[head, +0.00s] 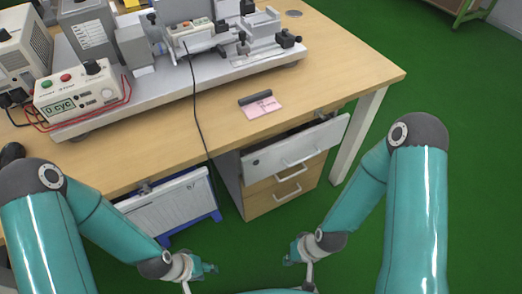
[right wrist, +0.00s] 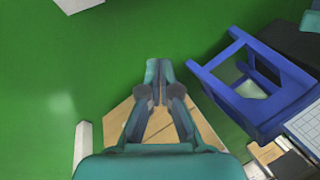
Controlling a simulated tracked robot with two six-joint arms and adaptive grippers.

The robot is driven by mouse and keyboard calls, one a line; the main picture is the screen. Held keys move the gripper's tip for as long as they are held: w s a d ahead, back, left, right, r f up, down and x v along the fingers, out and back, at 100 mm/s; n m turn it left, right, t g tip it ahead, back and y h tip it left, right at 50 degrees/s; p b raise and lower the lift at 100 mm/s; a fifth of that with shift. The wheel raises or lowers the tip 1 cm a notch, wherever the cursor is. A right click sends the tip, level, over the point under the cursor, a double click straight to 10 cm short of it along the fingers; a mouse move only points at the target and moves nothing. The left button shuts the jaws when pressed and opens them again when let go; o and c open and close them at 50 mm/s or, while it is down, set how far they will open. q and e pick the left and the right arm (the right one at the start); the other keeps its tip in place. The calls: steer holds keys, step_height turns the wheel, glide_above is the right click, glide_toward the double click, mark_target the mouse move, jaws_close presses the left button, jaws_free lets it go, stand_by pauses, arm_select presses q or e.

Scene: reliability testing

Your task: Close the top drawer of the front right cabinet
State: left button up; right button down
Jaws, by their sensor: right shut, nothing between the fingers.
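The cabinet (head: 232,183) stands under the right end of the desk in the head view. Its top drawer (head: 322,141) has a light grey front with a bar handle and is pulled out, with a dark gap behind the front. The two wooden drawers (head: 264,203) below look shut. My right gripper (head: 291,256) is in front of and below the drawer, apart from it. In the right wrist view its fingers (right wrist: 158,70) are together and empty. My left gripper (head: 208,268) is further left, near no drawer; its fingers are too small to judge.
The wooden desk (head: 345,75) carries a test rig, a control box (head: 78,93), a pink note (head: 261,107) and a dark cable. A blue-framed unit (head: 175,208) stands under the desk, left of the cabinet. Green floor (head: 470,150) is clear on the right.

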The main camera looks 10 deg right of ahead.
arm_select(q)
steer(key=shift+w+d, duration=0.1)
steer(key=shift+w, duration=0.35)
arm_select(e)
steer(key=shift+w+d, duration=0.1)
steer(key=shift+w, duration=0.25)
arm_select(q)
step_height(320, 180, up, 12)
steer(key=p, duration=1.2)
arm_select(e)
steer(key=m+t+y, duration=0.1)
steer(key=m+t, duration=1.1)
steer(key=t, duration=0.1)
glide_toward(260, 158)
steer(key=s+d, duration=0.2)
steer(key=s, duration=0.5)
steer(key=b+x, duration=0.3)
steer(key=x, duration=0.1)
steer(key=r+b+x, duration=0.1)
steer(key=b+x, duration=0.2)
steer(key=x, duration=0.1)
steer(key=b+x, duration=0.3)
steer(key=x, duration=0.1)
steer(key=shift+w+r, duration=0.35)
steer(key=shift+w, duration=0.2)
arm_select(q)
step_height(260, 158, down, 9)
arm_select(e)
steer(key=shift+w+a, duration=0.15)
steer(key=shift+w, duration=0.45)
